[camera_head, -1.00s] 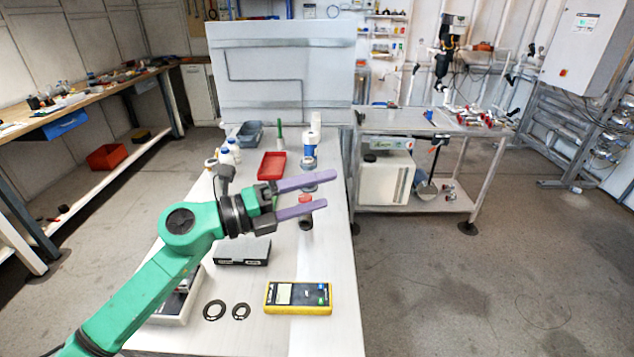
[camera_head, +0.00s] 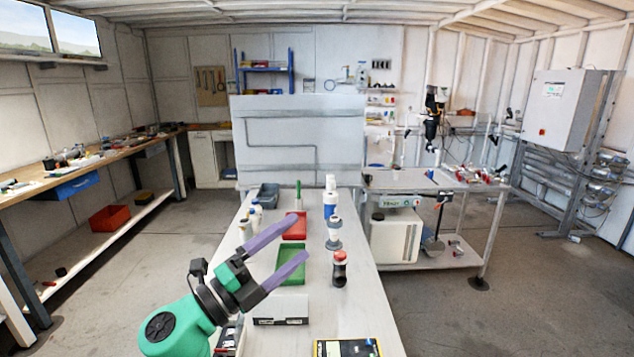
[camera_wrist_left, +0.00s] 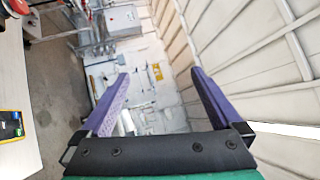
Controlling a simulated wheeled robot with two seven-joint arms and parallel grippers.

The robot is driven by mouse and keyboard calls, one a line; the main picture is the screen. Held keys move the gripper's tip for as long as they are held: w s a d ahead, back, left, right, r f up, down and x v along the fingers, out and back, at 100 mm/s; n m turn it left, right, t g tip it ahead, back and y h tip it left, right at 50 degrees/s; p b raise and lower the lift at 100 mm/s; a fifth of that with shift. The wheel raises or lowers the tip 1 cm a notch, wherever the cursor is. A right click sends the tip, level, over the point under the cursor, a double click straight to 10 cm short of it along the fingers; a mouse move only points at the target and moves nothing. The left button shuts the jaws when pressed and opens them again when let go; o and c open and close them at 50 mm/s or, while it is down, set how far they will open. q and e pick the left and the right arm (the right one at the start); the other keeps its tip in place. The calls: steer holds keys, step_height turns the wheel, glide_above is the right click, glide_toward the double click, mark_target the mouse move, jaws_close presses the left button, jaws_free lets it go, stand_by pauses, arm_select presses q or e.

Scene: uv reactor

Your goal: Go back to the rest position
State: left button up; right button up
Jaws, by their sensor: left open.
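My left gripper (camera_head: 276,258) is green and black with two purple fingers. In the head view it is raised over the left side of the white table (camera_head: 350,290), with its fingers apart and nothing between them. In the left wrist view the fingers (camera_wrist_left: 158,95) are also spread and empty, with the far wall and roof panels behind them. My right gripper does not show in either view.
The table holds a red tray (camera_head: 295,226), a green tray (camera_head: 291,265), a dark red-capped bottle (camera_head: 340,270), a white-and-grey part (camera_head: 334,235), a grey box (camera_head: 281,310) and a yellow meter (camera_head: 347,347). A side bench (camera_head: 410,181) stands right, a workbench (camera_head: 100,160) left.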

arm_select(q)
steer(key=w+a+f+n+t+y, duration=0.2)
steer(key=a+f+n+t+y, duration=0.45)
steer(key=a+n+y, duration=0.85)
steer(key=s+a+f+n+g+y, duration=0.1)
steer(key=s+a+f+n+g, duration=0.2)
steer(key=f, duration=0.4)
steer(key=s+f+n+g+y, duration=0.1)
steer(key=f+n+g, duration=0.3)
steer(key=f+n, duration=0.15)
steer(key=s+f+n+g+h, duration=0.1)
steer(key=s+f+n+g, duration=0.2)
steer(key=s+f+g, duration=1.15)
steer(key=s+f+t, duration=0.2)
steer(key=s+f, duration=0.2)
steer(key=f, duration=0.8)
steer(key=s+f+t, duration=0.1)
steer(key=s+f, duration=0.2)
steer(key=f, duration=1)
steer(key=s+a+f, duration=0.2)
steer(key=s+f, duration=0.5)
steer(key=s, duration=0.1)
steer(key=s+a+f+g, duration=0.1)
steer(key=s+f, duration=0.6)
steer(key=s, duration=0.2)
steer(key=shift+a+f, duration=0.2)
steer(key=shift+a, duration=0.15)
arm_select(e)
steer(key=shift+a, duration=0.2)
